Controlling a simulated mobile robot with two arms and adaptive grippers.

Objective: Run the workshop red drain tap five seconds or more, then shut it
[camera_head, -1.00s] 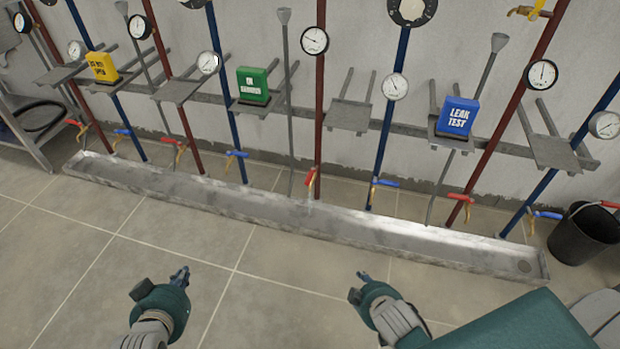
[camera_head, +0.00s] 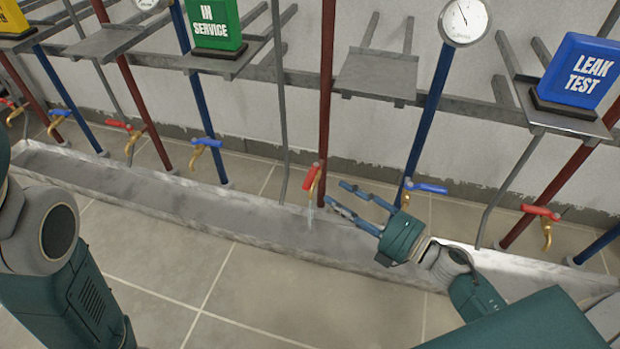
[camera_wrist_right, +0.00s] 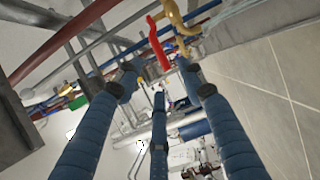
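A red-handled brass drain tap (camera_head: 313,180) sits low on the red pipe in the middle of the head view. Its handle points up along the pipe, and a thin water stream (camera_head: 310,214) falls from it into the long metal trough (camera_head: 230,215). My right gripper (camera_head: 338,194) is open and empty just right of this tap, its fingers pointing toward it, with a small gap. In the right wrist view a red handle (camera_wrist_right: 158,44) and its brass body (camera_wrist_right: 178,18) show beyond the spread fingers (camera_wrist_right: 160,78). My left gripper is out of view.
A blue-handled tap (camera_head: 424,187) is close behind my right gripper. Other red taps (camera_head: 540,212) have handles lying sideways. A green "IN SERVICE" sign (camera_head: 214,24) and a blue "LEAK TEST" sign (camera_head: 578,70) stand on shelves above. The floor before the trough is clear.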

